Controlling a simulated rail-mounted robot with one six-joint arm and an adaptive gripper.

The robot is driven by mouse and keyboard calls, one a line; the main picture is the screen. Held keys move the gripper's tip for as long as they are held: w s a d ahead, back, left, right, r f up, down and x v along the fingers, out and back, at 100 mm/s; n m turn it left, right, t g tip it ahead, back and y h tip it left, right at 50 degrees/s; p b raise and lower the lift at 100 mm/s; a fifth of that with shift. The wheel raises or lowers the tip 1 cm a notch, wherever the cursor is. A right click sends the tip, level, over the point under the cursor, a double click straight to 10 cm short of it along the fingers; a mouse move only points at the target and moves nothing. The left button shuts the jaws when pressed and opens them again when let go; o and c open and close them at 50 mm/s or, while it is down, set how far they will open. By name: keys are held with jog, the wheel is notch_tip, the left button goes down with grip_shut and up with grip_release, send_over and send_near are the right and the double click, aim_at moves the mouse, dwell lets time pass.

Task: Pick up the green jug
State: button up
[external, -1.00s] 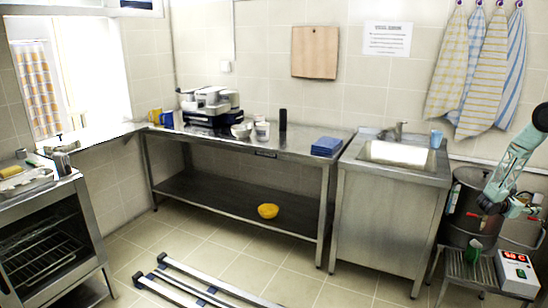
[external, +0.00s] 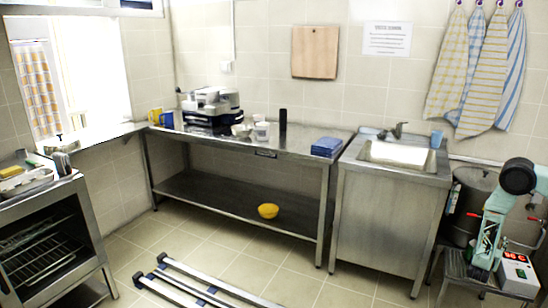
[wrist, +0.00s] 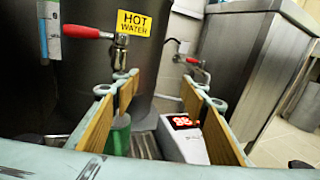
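The green jug (wrist: 118,135) shows in the wrist view, low and left of centre, partly hidden by the left finger of my gripper (wrist: 158,92). My gripper is open, with its two tan-padded fingers wide apart and nothing clasped between them. The jug is close to the inner side of the left finger; I cannot tell if they touch. In the external view my gripper (external: 484,258) points down over the small metal stand at the lower right and hides the jug there.
A large stockpot (wrist: 95,85) with a red-handled tap (wrist: 88,32) and a yellow label (wrist: 139,23) stands behind the jug. A white box with a red display (wrist: 185,140) is right of the jug. The sink cabinet (external: 385,215) stands left of the stand (external: 450,262).

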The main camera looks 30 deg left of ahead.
jog(key=s+a+f+n+y, duration=0.1)
jog(key=s+f+n+y, duration=0.1)
jog(key=s+f, duration=0.1)
jog(key=s+a+f+n+y, duration=0.1)
jog(key=s+f+n+y, duration=0.1)
jog(key=s+f, duration=0.2)
jog(key=s+a+f+n+y, duration=0.1)
jog(key=s+a+f+y, duration=0.1)
jog(key=s+f, duration=0.2)
notch_tip(320, 180, down, 2)
jog(key=shift+n+t+y, duration=0.4)
jog(key=shift+w, duration=0.2)
jog(key=shift+w+a+b, duration=0.25)
jog(key=shift+w+b, duration=0.1)
jog(key=shift+w, duration=1.75)
jog(key=shift+w+a+b, duration=0.2)
jog(key=shift+w+b, duration=0.15)
jog(key=shift+w, duration=1.7)
jog(key=shift+w, duration=0.1)
jog(key=shift+w+f+b, duration=0.2)
jog(key=shift+w+b, duration=0.35)
jog(key=shift+w, duration=0.7)
jog(key=shift+w+a+b, duration=0.2)
jog(key=shift+w+b, duration=0.1)
jog(key=shift+w, duration=0.95)
jog(key=shift+c, duration=0.7)
